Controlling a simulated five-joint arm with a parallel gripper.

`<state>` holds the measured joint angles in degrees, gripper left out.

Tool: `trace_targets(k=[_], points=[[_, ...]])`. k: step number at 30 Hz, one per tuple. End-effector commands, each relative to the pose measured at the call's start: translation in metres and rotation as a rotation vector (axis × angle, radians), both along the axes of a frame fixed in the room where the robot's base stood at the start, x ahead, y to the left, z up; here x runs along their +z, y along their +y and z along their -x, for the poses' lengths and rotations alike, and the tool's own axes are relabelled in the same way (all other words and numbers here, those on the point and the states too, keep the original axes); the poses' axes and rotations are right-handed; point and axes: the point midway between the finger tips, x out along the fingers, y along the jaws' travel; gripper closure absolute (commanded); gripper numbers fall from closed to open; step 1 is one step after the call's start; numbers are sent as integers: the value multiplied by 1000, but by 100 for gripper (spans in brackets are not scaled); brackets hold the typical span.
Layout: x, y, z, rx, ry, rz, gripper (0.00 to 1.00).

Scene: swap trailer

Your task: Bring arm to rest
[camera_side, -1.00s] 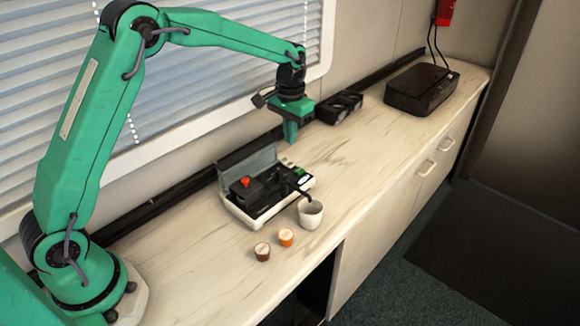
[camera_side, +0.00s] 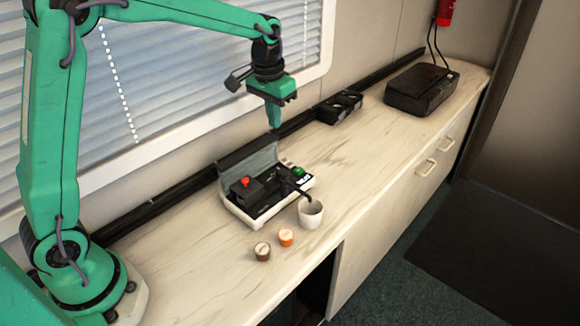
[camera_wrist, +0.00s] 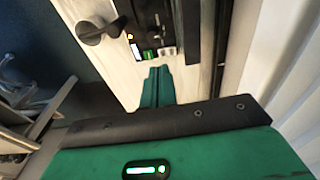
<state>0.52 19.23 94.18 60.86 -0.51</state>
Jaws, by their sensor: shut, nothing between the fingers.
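My green arm reaches over the counter in the side view. My gripper (camera_side: 274,117) is shut and empty, pointing down in the air behind and above the black and white device (camera_side: 262,197) with a red knob. In the wrist view the two green fingers of my gripper (camera_wrist: 158,72) lie together with nothing between them. Part of the device, with a green button, shows beyond the fingertips in the wrist view (camera_wrist: 160,48).
Two small round pods, one orange (camera_side: 286,238) and one brown (camera_side: 262,252), stand in front. A black box (camera_side: 422,88) and a black double holder (camera_side: 340,106) are farther back. Window blinds are close behind my arm.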

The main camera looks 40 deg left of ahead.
Motion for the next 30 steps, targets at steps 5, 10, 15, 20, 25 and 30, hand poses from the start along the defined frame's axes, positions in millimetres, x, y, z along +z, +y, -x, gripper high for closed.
trace_targets(k=[5,10,15,20,25,30], points=[[29,1,32,0,-52,0,100],[48,2,64,0,-99,0,100],[63,2,96,0,-146,0,100],[72,3,127,0,-189,0,100],[77,3,159,0,-237,0,100],[77,4,191,0,-283,0,100]])
